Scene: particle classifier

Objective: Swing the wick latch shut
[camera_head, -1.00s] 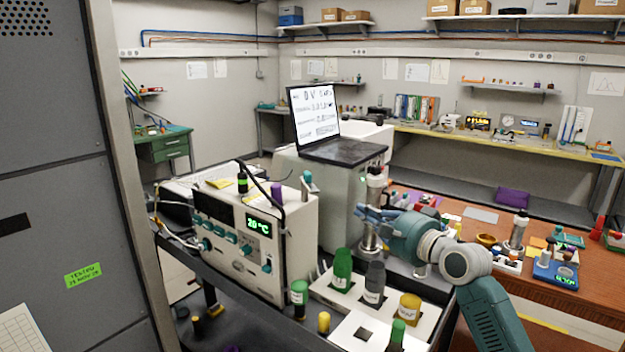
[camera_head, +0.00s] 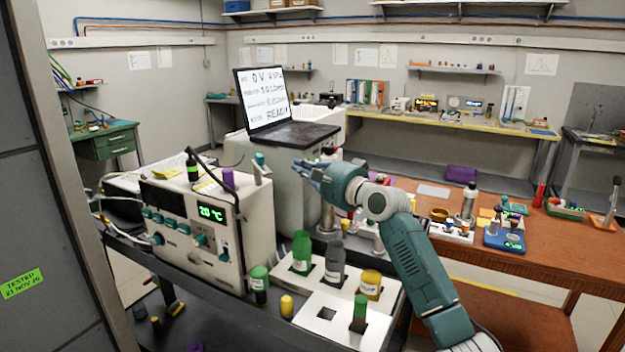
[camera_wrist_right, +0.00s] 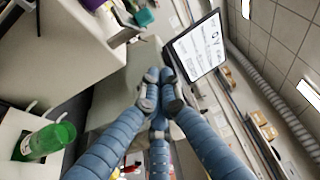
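My right gripper (camera_head: 304,170) is raised in front of the large grey-white cabinet (camera_head: 285,190) that carries the laptop. In the right wrist view its blue fingers (camera_wrist_right: 160,92) are drawn together at the tips, with nothing seen between them. A steel column (camera_head: 327,215) stands at the cabinet's right side; my gripper and forearm hide its upper part. I cannot make out the wick latch in either view. My left gripper is not in view.
An open laptop (camera_head: 290,132) sits on the cabinet. A white instrument (camera_head: 255,208) reading 20 °C is to the left. A white rack (camera_head: 388,300) with green, grey and yellow bottles is below my arm. A cluttered brown table (camera_head: 530,252) is to the right.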

